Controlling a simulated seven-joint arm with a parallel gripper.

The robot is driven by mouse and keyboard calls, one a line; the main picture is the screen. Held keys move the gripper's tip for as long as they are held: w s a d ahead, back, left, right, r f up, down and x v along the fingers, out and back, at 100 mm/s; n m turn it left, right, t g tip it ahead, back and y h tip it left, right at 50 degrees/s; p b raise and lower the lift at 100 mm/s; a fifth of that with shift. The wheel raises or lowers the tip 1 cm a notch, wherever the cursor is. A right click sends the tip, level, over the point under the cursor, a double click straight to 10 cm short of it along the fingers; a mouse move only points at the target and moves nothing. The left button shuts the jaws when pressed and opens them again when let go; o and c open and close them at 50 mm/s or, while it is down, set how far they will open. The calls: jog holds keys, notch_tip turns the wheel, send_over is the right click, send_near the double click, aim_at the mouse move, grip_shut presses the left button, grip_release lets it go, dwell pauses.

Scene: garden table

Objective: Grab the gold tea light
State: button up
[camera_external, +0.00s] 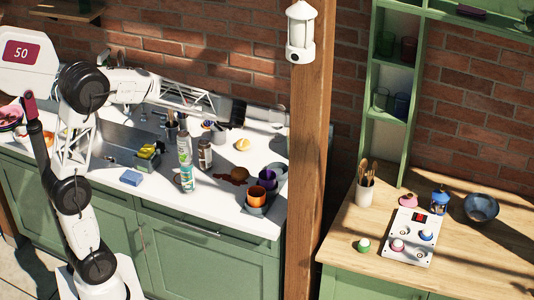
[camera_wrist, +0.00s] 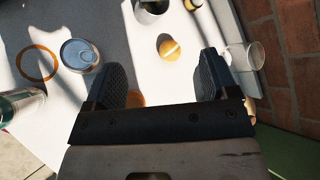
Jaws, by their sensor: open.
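A small round gold-orange thing (camera_wrist: 168,47) with a pale band across it lies on the white counter in the wrist view. It looks most like the gold tea light, but I cannot tell for sure. A small yellowish thing (camera_external: 242,144) on the counter in the external view may be the same one. My gripper (camera_wrist: 165,77) is open, its two black fingers apart with nothing held between them. The round thing shows just beyond the fingertips, between them in the picture. In the external view my gripper (camera_external: 238,113) is above the back of the counter.
Bottles (camera_external: 185,150) and stacked purple and orange cups (camera_external: 256,196) stand on the counter. The brick wall (camera_wrist: 298,50) is close.

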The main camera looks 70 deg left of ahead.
jog(key=w+a+f+m+y, duration=0.1)
jog(key=w+a+f+m, duration=0.2)
jog(key=a, duration=0.4)
jog(key=w+a+f+m+t+y, duration=0.1)
jog(key=w+a+f+m, duration=0.1)
jog(key=w+a+f, duration=0.2)
jog(key=w+a+f+m+y, duration=0.1)
jog(key=w+a+f+m, duration=0.2)
jog(key=w+a, duration=0.3)
jog(key=a+f, duration=0.1)
jog(key=a, duration=0.2)
jog(key=shift+a+f+m, duration=0.15)
jog(key=shift+a+m, duration=0.15)
jog(key=shift+a, duration=0.05)
jog(key=shift+f, duration=0.15)
jog(key=shift+f, duration=1.65)
jog(key=shift+f, duration=0.1)
